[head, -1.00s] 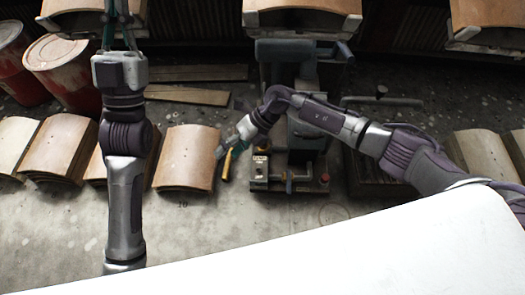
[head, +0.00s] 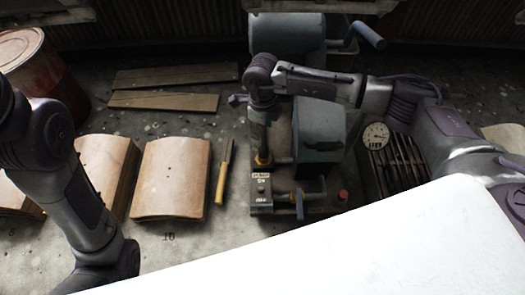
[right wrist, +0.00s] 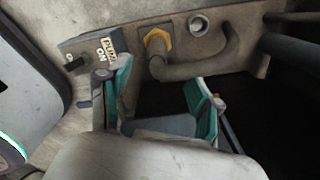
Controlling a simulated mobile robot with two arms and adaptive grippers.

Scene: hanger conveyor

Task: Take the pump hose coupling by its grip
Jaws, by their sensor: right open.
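The pump unit (head: 318,130) is a grey-green machine right of centre in the head view. On its front is an orange hex fitting (head: 263,160), seen in the right wrist view as an orange nut (right wrist: 157,42) with a curved dull hose or pipe (right wrist: 205,62) running right from it. I cannot tell which part is the coupling's grip. My right gripper (head: 259,140) points down over this fitting. In the right wrist view its teal-padded fingers (right wrist: 157,98) are spread and empty, with the nut and pipe beyond them. My left gripper is outside the view.
A PUMP ON label (right wrist: 108,50) marks a small box beside the fitting. A blue-handled lever (head: 299,205) and red button (head: 343,195) are close by. A yellow-handled tool (head: 222,175) lies left, beside a stack of curved tiles (head: 170,178). A gauge (head: 376,136) is right.

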